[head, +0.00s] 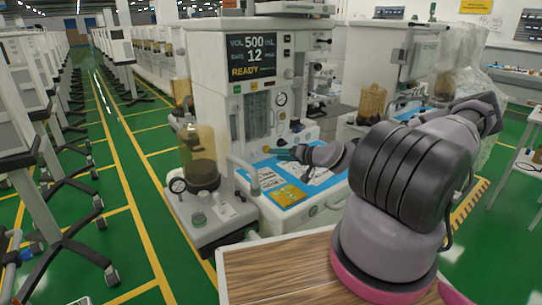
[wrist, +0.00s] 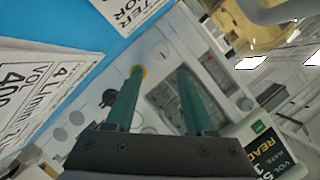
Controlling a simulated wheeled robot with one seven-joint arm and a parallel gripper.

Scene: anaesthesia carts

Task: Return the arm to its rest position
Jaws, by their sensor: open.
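My arm (head: 400,175) reaches from the lower right of the head view toward the anaesthesia cart (head: 215,60) in the middle. My gripper (head: 280,153) is over the cart's blue worktop, in front of its lower panel. In the wrist view my gripper (wrist: 160,72) has two green fingers spread apart with nothing held between them. The cart's screen (head: 252,57) reads VOL 500 mL, RATE 12 and READY.
Printed sheets lie on the blue mat (head: 270,178) beneath my gripper. A bellows jar (head: 198,155) stands at the cart's left. A wooden surface (head: 280,268) is in front. More carts line both sides, with a clear green aisle (head: 140,190) at left.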

